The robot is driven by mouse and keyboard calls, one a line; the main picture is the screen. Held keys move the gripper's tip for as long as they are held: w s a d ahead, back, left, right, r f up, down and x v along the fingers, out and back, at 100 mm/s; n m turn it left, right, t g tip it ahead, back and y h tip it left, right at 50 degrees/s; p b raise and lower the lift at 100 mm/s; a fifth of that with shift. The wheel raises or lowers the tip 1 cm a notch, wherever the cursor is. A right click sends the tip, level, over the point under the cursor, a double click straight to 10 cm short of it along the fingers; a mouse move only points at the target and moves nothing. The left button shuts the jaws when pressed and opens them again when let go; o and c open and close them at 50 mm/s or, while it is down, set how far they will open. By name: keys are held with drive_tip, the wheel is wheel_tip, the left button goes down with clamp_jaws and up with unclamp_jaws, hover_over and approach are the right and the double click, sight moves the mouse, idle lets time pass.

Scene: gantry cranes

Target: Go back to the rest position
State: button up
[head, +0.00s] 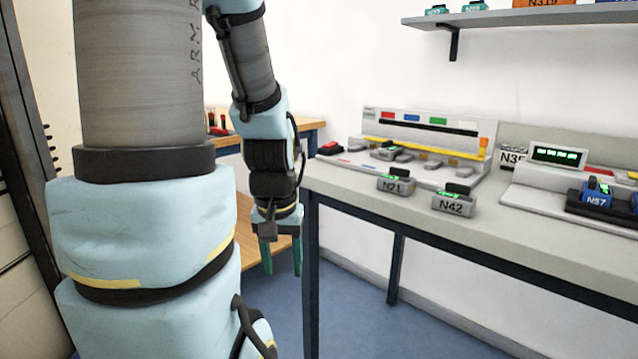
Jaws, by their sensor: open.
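My gripper (283,257) hangs pointing down at the left of the grey-topped table (440,235), below the level of its top and apart from it. Its two green fingers are spread, with nothing between them. My arm fills the left of the view and hides part of the room behind it.
Grey blocks marked N21 (396,185) and N42 (453,204) stand near the table's front edge. Behind them is a panel with coloured labels (425,128). A blue block marked N57 (596,195) is at the right. A wooden bench (284,247) stands behind my gripper. A shelf (520,17) hangs above.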

wheel_tip(320, 180, up, 17)
drive_tip(key=p, duration=1.6)
drive_tip(key=shift+r, duration=0.2)
